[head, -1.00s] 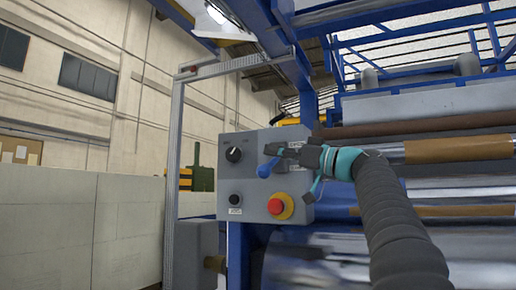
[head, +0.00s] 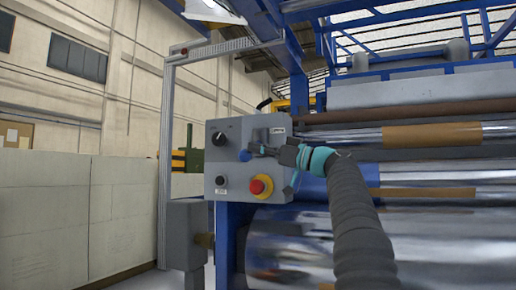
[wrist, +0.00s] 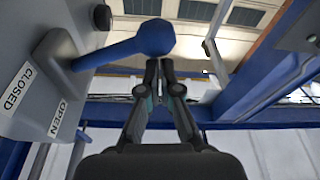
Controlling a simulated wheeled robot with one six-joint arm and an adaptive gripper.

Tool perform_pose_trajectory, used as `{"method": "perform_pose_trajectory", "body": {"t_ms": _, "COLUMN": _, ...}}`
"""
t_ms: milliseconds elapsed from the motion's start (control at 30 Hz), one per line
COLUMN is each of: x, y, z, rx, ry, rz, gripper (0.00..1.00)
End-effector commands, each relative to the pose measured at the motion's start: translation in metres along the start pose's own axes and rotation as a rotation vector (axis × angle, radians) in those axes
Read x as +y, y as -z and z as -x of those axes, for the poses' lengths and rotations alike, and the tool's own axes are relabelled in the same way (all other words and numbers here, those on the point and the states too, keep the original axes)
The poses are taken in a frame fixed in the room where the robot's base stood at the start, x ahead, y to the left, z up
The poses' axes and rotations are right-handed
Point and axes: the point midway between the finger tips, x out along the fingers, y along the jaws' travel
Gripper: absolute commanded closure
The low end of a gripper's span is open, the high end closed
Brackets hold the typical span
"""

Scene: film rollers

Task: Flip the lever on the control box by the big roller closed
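The grey control box (head: 220,135) by the big roller (head: 310,245) carries a lever with a blue ball knob (head: 244,155). In the wrist view the lever's blue knob (wrist: 153,37) sticks out from its grey pivot, beside labels CLOSED (wrist: 18,88) and OPEN (wrist: 57,118). I cannot tell which label the lever matches. My gripper (head: 256,150) is in front of the box, close to the knob. In the wrist view my gripper (wrist: 159,66) has its fingertips together just below the knob, with nothing seen between them. Whether they touch the knob is unclear.
The box also has a black rotary knob (head: 219,138), a black button (head: 221,181) and a red emergency button (head: 260,187) on yellow. A grey post (head: 165,170) stands to the left. Blue machine frame (wrist: 250,92) shows right of the gripper in the wrist view.

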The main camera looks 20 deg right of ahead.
Motion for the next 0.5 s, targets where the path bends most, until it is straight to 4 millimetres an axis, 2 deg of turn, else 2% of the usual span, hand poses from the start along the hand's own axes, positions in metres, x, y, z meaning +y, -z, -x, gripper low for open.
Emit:
{"method": "perform_pose_trajectory", "body": {"t_ms": 100, "x": 0.000, "y": -0.003, "z": -0.001, "rx": -0.004, "ry": 0.004, "rz": -0.004, "gripper": 1.00}}
{"method": "perform_pose_trajectory", "body": {"t_ms": 233, "x": 0.000, "y": 0.005, "z": -0.002, "rx": -0.004, "ry": 0.005, "rz": -0.003, "gripper": 1.00}}
{"method": "perform_pose_trajectory", "body": {"t_ms": 500, "x": 0.001, "y": 0.045, "z": 0.004, "rx": 0.000, "ry": 0.002, "rz": -0.001, "gripper": 1.00}}
